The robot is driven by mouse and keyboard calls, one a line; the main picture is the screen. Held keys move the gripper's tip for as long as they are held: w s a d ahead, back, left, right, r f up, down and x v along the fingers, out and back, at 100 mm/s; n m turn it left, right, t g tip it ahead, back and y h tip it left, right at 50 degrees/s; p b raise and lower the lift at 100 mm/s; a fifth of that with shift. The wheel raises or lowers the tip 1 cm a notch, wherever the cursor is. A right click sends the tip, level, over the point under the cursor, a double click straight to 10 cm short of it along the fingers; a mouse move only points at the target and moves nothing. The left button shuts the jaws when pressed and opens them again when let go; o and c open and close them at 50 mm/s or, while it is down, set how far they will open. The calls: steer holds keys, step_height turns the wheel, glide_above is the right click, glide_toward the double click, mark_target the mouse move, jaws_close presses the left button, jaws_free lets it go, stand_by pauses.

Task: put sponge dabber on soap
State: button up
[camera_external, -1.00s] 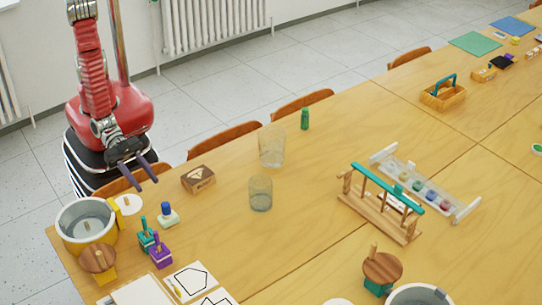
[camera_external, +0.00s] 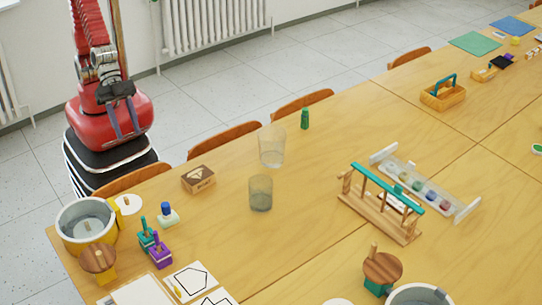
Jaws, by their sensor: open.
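A small brown block with a pale mark (camera_external: 198,179), possibly the soap, lies on the table to the right of and below my gripper. A small white piece with a blue top (camera_external: 168,214), possibly the sponge dabber, stands nearer the camera. I cannot tell either identity for sure.
A yellow pot (camera_external: 69,238), teal (camera_external: 147,240) and purple (camera_external: 160,254) handled pieces, and a round wooden-topped piece (camera_external: 98,259) crowd the left end. Two clear glasses (camera_external: 271,147) (camera_external: 260,194) stand right of the brown block. A wooden rack (camera_external: 381,215) stands farther right. Chairs line the far edge.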

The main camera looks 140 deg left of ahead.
steer(key=s+a+r+g, duration=0.1)
steer(key=s+a+r, duration=0.2)
steer(key=s, duration=0.6)
steer(key=s+a+r+g+y, duration=0.1)
steer(key=s+a+r+g, duration=0.1)
steer(key=s, duration=0.8)
step_height(320, 180, up, 2)
steer(key=shift+a+r+g, duration=0.2)
steer(key=shift+a+g, duration=0.1)
steer(key=shift+a, duration=0.25)
